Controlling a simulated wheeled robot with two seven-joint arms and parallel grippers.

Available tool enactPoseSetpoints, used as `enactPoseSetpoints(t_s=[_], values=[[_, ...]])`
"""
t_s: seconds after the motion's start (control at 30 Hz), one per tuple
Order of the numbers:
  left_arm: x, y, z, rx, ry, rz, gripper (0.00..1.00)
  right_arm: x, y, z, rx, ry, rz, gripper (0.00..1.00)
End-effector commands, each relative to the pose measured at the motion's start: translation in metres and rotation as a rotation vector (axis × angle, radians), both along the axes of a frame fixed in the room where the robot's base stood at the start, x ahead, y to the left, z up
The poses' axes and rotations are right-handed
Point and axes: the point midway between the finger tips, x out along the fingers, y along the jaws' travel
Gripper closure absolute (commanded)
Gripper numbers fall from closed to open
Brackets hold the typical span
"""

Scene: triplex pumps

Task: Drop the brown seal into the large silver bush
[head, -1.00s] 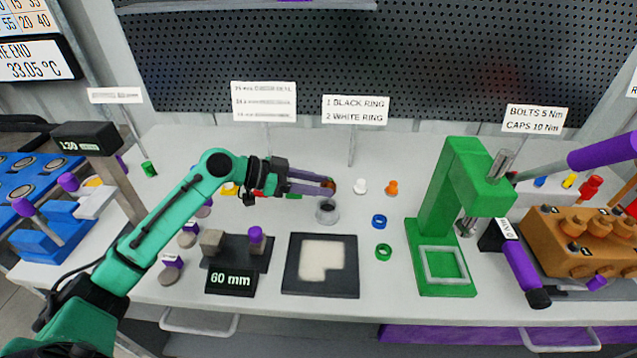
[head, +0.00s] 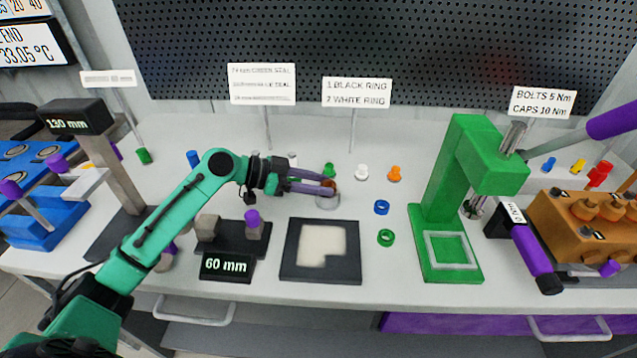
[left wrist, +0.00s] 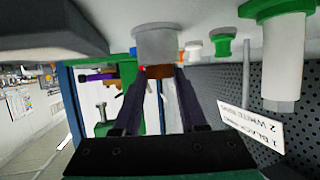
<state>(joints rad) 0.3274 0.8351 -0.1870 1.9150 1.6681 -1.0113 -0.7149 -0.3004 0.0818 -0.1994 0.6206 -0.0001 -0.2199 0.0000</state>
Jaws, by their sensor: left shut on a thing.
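The large silver bush (head: 327,203) is a short grey ring standing on the bench, behind the black pad. My left gripper (head: 328,187) is over it, with its fingers shut on the small brown seal (head: 331,184). In the left wrist view, which is upside down, the brown seal (left wrist: 153,73) sits between the fingertips (left wrist: 161,71) at the mouth of the silver bush (left wrist: 157,42). The seal appears to be just above the bush; I cannot tell whether they touch. The fingers hide part of the seal. My right gripper is out of view.
A green piece (head: 328,170) is close behind the bush. White (head: 362,172) and orange (head: 394,174) pieces stand to its right, with blue (head: 381,207) and green (head: 386,237) rings nearer. A green press (head: 450,185) stands farther right. The black pad (head: 290,265) lies in front.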

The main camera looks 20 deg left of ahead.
Motion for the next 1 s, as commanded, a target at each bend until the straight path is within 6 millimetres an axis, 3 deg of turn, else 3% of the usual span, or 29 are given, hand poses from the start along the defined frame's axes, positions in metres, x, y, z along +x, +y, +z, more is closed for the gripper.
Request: enactPoseSetpoints(t_s=[0.47,0.5,0.57,1.0], values=[[-0.0002,0.0001,-0.0001,0.0,0.0,0.0,1.0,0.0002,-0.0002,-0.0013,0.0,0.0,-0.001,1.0],[-0.0002,0.0001,-0.0001,0.0,0.0,0.0,0.47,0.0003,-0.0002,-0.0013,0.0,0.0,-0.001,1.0],[-0.0002,0.0001,-0.0001,0.0,0.0,0.0,0.24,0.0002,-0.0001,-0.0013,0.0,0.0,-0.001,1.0],[-0.0044,0.0089,0.0015,0.0,0.002,0.002,0.23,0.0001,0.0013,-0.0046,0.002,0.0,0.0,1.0]])
